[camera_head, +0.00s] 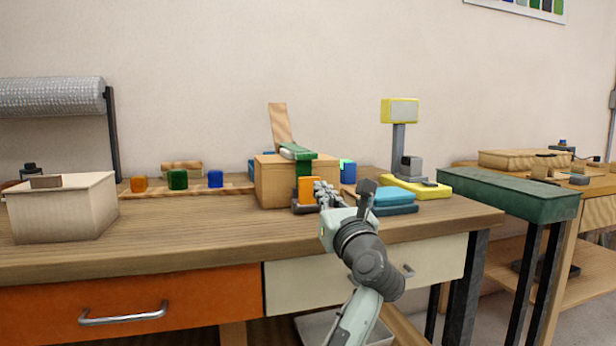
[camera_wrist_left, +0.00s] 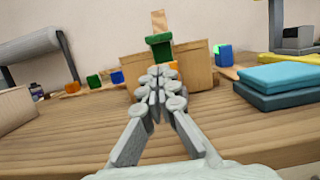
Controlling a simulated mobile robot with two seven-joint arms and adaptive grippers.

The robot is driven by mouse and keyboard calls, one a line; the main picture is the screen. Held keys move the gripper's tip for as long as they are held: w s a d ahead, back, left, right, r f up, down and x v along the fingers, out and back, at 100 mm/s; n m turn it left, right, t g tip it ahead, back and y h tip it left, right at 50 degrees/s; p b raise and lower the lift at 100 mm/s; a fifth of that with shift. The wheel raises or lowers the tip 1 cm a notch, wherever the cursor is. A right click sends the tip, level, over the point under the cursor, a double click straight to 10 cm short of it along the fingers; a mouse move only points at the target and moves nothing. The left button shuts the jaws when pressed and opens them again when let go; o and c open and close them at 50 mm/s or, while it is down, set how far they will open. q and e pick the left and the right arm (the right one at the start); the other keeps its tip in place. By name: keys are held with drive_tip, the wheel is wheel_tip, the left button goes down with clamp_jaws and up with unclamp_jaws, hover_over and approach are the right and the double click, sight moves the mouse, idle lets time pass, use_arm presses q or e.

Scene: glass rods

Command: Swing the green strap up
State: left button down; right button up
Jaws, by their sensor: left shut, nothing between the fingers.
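The green strap (camera_head: 297,152) lies at the top front edge of a wooden box (camera_head: 275,185), its near end bent down over the front. It also shows in the left wrist view (camera_wrist_left: 159,50), just beyond my fingertips. A wooden slat (camera_head: 280,124) stands up, tilted, behind it. My left gripper (camera_head: 322,190) is shut and empty in front of the box, lower than the strap. In the wrist view its fingers (camera_wrist_left: 157,78) hide part of the box front and an orange block (camera_head: 306,188). I cannot tell whether the fingertips touch anything. My right gripper is out of view.
Blue and teal flat boxes (camera_head: 393,203) lie close right of my gripper. A yellow-based stand (camera_head: 398,140) is behind them. Small orange, green and blue blocks (camera_head: 177,179) stand to the left. A pale box (camera_head: 62,208) is at far left. Bare tabletop (camera_head: 190,222) lies between.

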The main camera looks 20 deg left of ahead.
use_arm(q)
drive_tip(key=x, duration=0.9)
drive_tip(key=shift+w+a, duration=0.15)
drive_tip(key=shift+w, duration=0.1)
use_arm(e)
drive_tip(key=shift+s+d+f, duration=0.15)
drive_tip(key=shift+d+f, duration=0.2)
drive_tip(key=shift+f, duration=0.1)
use_arm(q)
drive_tip(key=shift+r, duration=0.25)
